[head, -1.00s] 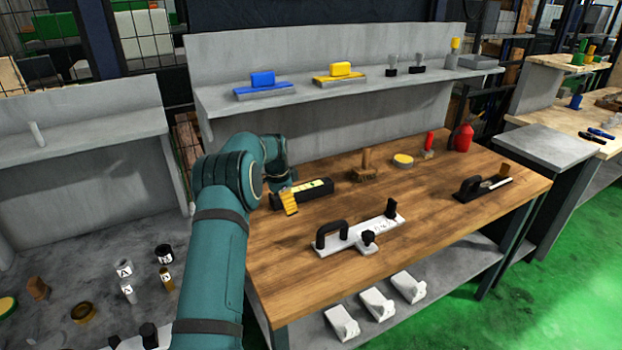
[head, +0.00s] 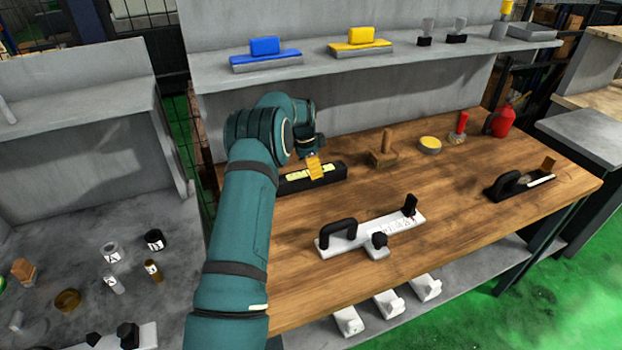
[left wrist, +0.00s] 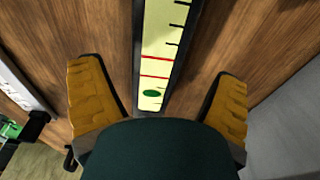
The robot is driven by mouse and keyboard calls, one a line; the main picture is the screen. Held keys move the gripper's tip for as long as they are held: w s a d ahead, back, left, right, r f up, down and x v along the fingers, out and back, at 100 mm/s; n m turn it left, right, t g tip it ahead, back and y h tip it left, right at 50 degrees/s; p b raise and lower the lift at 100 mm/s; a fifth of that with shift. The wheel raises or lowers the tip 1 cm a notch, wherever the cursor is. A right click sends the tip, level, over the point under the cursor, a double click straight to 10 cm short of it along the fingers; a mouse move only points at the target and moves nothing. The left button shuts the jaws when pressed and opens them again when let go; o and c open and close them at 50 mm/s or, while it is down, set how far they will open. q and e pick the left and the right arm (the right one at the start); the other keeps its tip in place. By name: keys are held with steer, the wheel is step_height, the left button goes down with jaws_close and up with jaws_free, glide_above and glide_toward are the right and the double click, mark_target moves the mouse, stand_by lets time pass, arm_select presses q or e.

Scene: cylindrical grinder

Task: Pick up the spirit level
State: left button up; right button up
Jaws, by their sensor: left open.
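The spirit level (head: 294,183) is a black bar with a pale yellow-green vial, lying at the back left of the wooden bench. It also shows in the left wrist view (left wrist: 153,45), where red and black lines and a dark green bubble are visible on its vial. My left gripper (head: 316,167) is at the level in the head view and hides part of it. In the left wrist view the two yellow fingers (left wrist: 158,72) are open, one on each side of the level, with gaps to it. My right gripper is not in view.
A white tool with a black handle (head: 340,235) lies in front of the level on the bench (head: 470,200). A wooden-handled brush (head: 384,155) stands to its right, then a round yellow tin (head: 430,145). A grey shelf (head: 400,65) runs behind.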

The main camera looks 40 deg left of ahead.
arm_select(q)
steer(key=f, duration=0.4)
steer(key=shift+w+d+f+b, duration=0.1)
steer(key=shift+d+f+b, duration=0.15)
steer(key=shift+b, duration=0.05)
steer(key=c, duration=1.4)
steer(key=shift+o, duration=0.2)
steer(key=shift+r, duration=0.15)
